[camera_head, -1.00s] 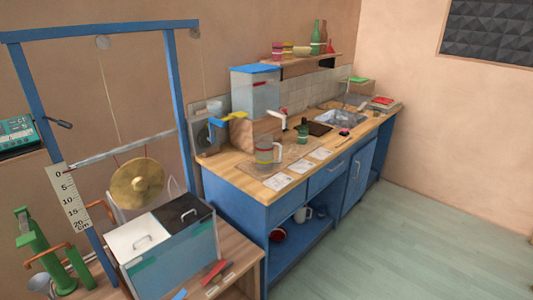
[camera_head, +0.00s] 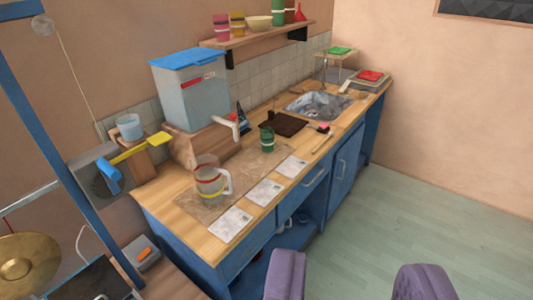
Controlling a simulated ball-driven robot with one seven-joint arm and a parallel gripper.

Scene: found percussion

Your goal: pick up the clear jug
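The clear jug (camera_head: 208,182) stands upright on a brown mat near the front left of the wooden counter. It is see-through, with a red band, a yellow band lower down and a pale handle on its right side. My gripper (camera_head: 356,283) shows at the bottom edge as two purple fingers set wide apart. It is open with nothing between the fingers, and it is in front of the counter, to the right of the jug and apart from it.
A blue-lidded tank (camera_head: 192,98) with a white tap stands on a wooden block behind the jug. A green cup (camera_head: 267,139) and white cards (camera_head: 264,192) lie near. A blue post (camera_head: 68,165) and a gong (camera_head: 26,266) are at left. Floor at right is clear.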

